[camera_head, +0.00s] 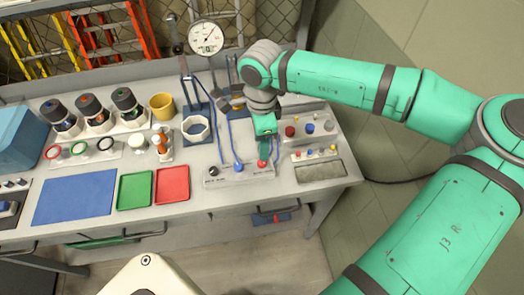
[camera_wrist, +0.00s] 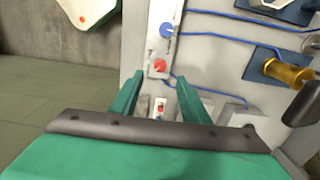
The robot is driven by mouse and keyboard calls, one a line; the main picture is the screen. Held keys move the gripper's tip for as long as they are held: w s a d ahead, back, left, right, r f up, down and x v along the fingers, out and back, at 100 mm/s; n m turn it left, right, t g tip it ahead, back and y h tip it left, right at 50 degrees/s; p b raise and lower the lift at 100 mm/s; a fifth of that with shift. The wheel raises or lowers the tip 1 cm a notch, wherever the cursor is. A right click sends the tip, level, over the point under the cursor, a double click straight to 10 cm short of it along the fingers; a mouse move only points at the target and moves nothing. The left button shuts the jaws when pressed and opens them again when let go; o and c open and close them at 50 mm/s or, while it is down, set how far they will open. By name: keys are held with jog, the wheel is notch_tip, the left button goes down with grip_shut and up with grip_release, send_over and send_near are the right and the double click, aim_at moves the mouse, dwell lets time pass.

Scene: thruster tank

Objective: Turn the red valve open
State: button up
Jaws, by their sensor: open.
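The red valve (camera_head: 262,163) is a small red knob on a pale panel (camera_head: 224,176) at the front of the workbench. It also shows in the wrist view (camera_wrist: 159,66), just beyond and between my fingertips. My gripper (camera_head: 263,154) points down over the panel, directly above the red valve. In the wrist view my gripper (camera_wrist: 160,77) has its two green fingers apart with nothing held. I cannot tell whether the fingertips touch the knob. A blue knob (camera_head: 239,166) sits left of the red one, with a blue tube by it.
A black knob (camera_head: 212,170) is at the panel's left end. A red tray (camera_head: 173,185) and green tray (camera_head: 135,189) lie left. A round gauge (camera_head: 205,38) stands behind.

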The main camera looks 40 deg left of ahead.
notch_tip(320, 180, up, 2)
jog(key=shift+r, duration=0.2)
dwell(0.5)
